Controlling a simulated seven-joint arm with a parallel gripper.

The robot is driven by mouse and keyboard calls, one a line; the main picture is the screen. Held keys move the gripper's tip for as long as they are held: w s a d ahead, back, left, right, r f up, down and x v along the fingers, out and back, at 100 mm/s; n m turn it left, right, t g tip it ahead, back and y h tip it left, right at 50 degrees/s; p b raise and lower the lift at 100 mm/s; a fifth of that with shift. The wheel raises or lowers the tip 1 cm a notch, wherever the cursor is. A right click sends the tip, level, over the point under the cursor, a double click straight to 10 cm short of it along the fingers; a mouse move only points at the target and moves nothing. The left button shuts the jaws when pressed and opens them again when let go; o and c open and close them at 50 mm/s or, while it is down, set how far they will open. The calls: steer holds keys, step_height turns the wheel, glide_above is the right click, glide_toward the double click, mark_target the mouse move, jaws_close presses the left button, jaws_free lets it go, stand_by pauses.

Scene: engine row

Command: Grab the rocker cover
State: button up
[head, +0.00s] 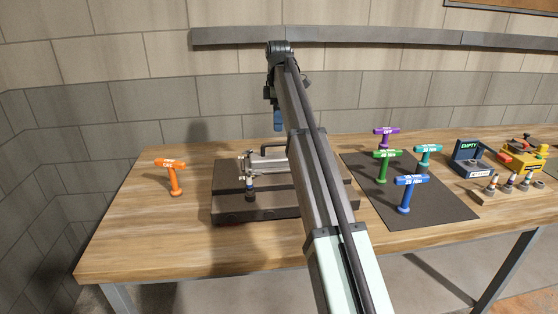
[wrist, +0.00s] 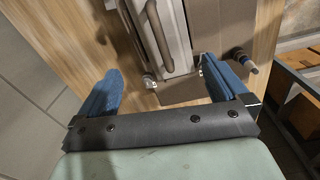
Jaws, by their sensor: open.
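The rocker cover (head: 264,163) appears as a silver part with a dark bar handle (head: 267,149) on top, sitting on a dark engine block (head: 228,206). My arm hides its right part in the head view. In the wrist view the silver cover (wrist: 177,50) and its long handle (wrist: 160,32) lie ahead of my gripper, at the upper middle. My gripper (head: 278,124) hangs above the cover in the head view, apart from it. Its blue fingers (wrist: 165,85) are spread wide in the wrist view with nothing between the tips.
An orange T-handled tool (head: 174,178) stands left of the block. Several coloured T-handled tools, one blue (head: 408,192), stand on a dark mat (head: 444,208) at right. A box marked EMPTY (head: 468,160) and a plug rack (head: 506,190) lie further right.

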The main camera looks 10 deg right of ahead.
steer(key=shift+s+f+n, duration=0.1)
steer(key=shift+s+n, duration=0.15)
steer(key=shift+n, duration=0.55)
glide_above(280, 154)
steer(key=f, duration=0.8)
steer(key=shift+s+a+f, duration=0.15)
steer(key=shift+s+a, duration=0.2)
steer(key=shift+w+d+f, duration=0.1)
steer(key=shift+d+f, duration=0.05)
steer(key=shift+f, duration=1.2)
steer(key=shift+w+d+f, duration=0.1)
steer(key=shift+d+f, duration=0.05)
steer(key=shift+f, duration=1.15)
steer(key=shift+c, duration=0.3)
steer(key=c, duration=1.6)
steer(key=shift+c, duration=0.6)
steer(key=shift+r, duration=0.15)
